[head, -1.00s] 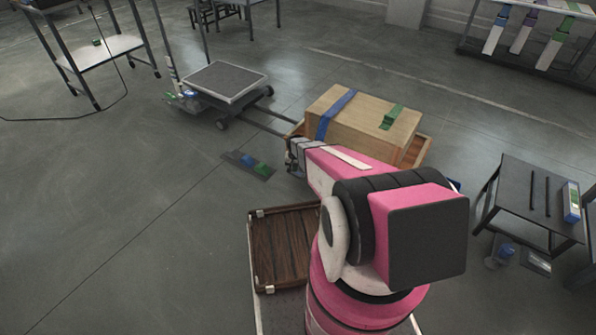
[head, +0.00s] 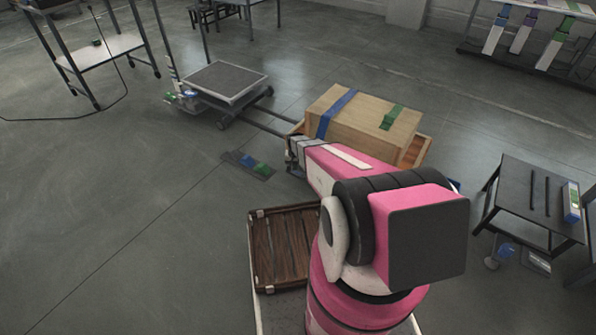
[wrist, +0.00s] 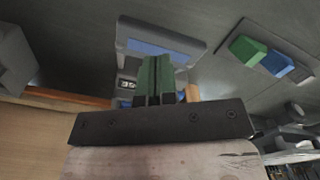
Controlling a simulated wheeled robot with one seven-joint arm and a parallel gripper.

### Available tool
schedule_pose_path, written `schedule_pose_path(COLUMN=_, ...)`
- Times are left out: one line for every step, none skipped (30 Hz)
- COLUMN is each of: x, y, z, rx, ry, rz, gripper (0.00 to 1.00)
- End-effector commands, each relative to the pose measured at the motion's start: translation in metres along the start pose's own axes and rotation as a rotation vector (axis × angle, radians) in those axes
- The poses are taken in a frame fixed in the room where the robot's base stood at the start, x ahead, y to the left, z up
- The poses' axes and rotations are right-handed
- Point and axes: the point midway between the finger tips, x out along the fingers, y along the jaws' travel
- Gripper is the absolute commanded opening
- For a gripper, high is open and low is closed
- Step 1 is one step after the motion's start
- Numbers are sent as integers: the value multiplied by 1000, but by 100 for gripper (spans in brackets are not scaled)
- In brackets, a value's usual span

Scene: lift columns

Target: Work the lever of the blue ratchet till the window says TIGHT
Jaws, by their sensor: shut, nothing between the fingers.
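A wooden crate (head: 365,118) has a blue strap (head: 336,113) over its left part and a green strap piece (head: 392,117) further right. In the wrist view a grey ratchet housing with a blue panel (wrist: 160,48) lies just beyond my gripper (wrist: 155,72). A small dark window (wrist: 127,86) on it carries pale marks, perhaps "35"; I cannot read TIGHT there. My gripper is shut and empty, its green-sided fingers together in front of the housing. I cannot tell whether they touch it. The lever is not clearly visible. In the head view my arm hides most of this place.
A floor plate with blue and green blocks (head: 254,165) lies left of the crate. A low wheeled platform (head: 224,81) stands behind it. A brown slatted tray (head: 286,246) is near my base. A black table (head: 527,200) stands right. Open floor lies at left.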

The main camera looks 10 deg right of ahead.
Motion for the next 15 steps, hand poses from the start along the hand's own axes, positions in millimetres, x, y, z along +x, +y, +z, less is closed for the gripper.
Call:
schedule_pose_path(x=3, y=0, z=0, rx=0, ry=0, rz=0, gripper=0)
schedule_pose_path(x=4, y=0, z=0, rx=0, ry=0, rz=0, gripper=0)
schedule_pose_path(x=6, y=0, z=-1, rx=0, ry=0, rz=0, gripper=0)
schedule_pose_path(x=7, y=0, z=-1, rx=0, ry=0, rz=0, gripper=0)
schedule_pose_path(x=8, y=0, z=-1, rx=0, ry=0, rz=0, gripper=0)
schedule_pose_path(x=10, y=0, z=-1, rx=0, ry=0, rz=0, gripper=0)
schedule_pose_path(x=11, y=0, z=-1, rx=0, ry=0, rz=0, gripper=0)
schedule_pose_path(x=12, y=0, z=-1, rx=0, ry=0, rz=0, gripper=0)
schedule_pose_path(x=14, y=0, z=-1, rx=0, ry=0, rz=0, gripper=0)
schedule_pose_path(x=15, y=0, z=-1, rx=0, ry=0, rz=0, gripper=0)
schedule_pose_path(x=17, y=0, z=-1, rx=0, ry=0, rz=0, gripper=0)
schedule_pose_path(x=18, y=0, z=-1, rx=0, ry=0, rz=0, gripper=0)
schedule_pose_path(x=20, y=0, z=-1, rx=0, ry=1, rz=0, gripper=0)
schedule_pose_path(x=21, y=0, z=-1, rx=0, ry=1, rz=0, gripper=0)
schedule_pose_path(x=23, y=0, z=-1, rx=0, ry=1, rz=0, gripper=0)
